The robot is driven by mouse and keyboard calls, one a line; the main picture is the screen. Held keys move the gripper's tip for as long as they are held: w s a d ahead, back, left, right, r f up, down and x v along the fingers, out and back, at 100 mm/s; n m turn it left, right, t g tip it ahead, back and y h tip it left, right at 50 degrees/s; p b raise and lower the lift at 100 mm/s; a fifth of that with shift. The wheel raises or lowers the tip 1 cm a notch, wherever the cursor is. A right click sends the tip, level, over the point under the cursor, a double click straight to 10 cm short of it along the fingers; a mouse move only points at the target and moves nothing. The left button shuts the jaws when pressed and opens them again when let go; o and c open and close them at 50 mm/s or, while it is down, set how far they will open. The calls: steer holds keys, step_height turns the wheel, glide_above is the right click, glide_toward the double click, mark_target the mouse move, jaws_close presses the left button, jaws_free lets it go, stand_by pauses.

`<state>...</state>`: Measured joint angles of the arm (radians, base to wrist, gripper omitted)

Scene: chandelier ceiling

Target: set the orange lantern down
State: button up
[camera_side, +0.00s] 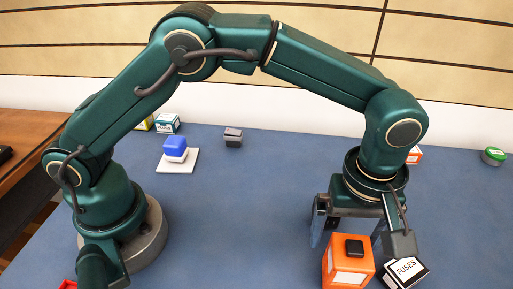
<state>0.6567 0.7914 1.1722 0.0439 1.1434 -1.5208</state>
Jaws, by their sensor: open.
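The orange lantern (347,265) is a boxy orange block with pale side panels and a black knob on top. It stands upright on the blue table at the lower right; its bottom is near the picture's lower edge. My gripper (358,238) points down just above and behind the lantern. Its jaws are spread apart, one finger to the lantern's left and one to its right. I cannot tell whether either finger touches it.
A black-and-white box marked FUSES (404,272) lies tilted close to the lantern's right. A blue-and-white block (175,148) sits on a white plate (177,167). A dark grey box (233,137) and a green-lidded tin (494,156) stand farther back. The blue table's (245,220) middle is clear.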

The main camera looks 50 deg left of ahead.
mark_target(355, 247)
steer(key=shift+s+d+r+m+g, duration=0.15)
steer(key=shift+s+d+m+g, duration=0.15)
steer(key=shift+s+d, duration=0.7)
steer(key=shift+d+f, duration=0.2)
steer(key=shift+f, duration=2.3)
steer(key=shift+r, duration=0.1)
jaws_close()
